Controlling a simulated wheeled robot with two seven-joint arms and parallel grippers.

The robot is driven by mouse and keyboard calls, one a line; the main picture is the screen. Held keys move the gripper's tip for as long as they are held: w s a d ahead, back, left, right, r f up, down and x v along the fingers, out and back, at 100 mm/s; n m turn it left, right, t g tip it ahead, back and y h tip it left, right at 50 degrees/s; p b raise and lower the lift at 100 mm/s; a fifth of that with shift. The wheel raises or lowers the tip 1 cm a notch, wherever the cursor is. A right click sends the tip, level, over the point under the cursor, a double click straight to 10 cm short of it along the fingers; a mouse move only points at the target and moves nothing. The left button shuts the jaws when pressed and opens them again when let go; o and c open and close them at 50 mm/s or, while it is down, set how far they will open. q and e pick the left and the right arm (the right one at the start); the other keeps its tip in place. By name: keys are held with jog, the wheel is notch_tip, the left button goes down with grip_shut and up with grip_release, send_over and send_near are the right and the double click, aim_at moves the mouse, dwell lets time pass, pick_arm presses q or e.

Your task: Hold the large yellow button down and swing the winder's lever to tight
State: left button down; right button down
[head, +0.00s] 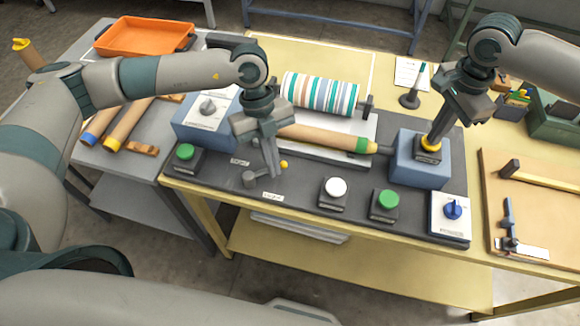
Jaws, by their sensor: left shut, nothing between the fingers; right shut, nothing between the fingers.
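The large yellow button (430,146) sits on top of a blue-grey box (420,172) at the right of the dark panel. My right gripper (430,138) is shut, pointing down with its fingertips at the button's top; how far the button is pressed I cannot tell. The winder's lever has a grey round hub (250,179) and a yellow knob (284,164) to its right. My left gripper (273,174) is shut, its fingers just left of the knob and hiding much of the lever; contact is unclear. Small white labels lie behind (240,161) and in front (272,196) of the hub, too small to read.
A striped roll (320,94) and a wooden roller (325,138) lie behind the lever. Green (185,152), white (335,187) and another green button (384,199) line the panel's front, with a blue knob (453,208) at right. An orange tray (145,36) stands back left.

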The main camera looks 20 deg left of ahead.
pick_arm(q)
jog(key=n, duration=0.1)
jog(key=w+a+n, duration=0.1)
jog(key=n+t, duration=0.1)
jog(key=shift+w+a+f+n+h, duration=0.1)
jog(key=shift+w+a+n+h, duration=0.15)
jog(key=shift+n+h, duration=0.15)
pick_arm(e)
jog(key=shift+s+f, duration=0.25)
jog(key=shift+f, duration=0.1)
pick_arm(q)
jog(key=n, duration=0.1)
jog(key=a+n, duration=0.1)
jog(key=shift+w+n+t, duration=0.4)
jog(key=shift+w+a+n, duration=0.2)
jog(key=shift+a+n, duration=0.1)
jog(key=shift+a, duration=0.1)
jog(key=shift+w+a, duration=0.1)
jog(key=shift+a, duration=0.45)
jog(key=shift+s, duration=0.8)
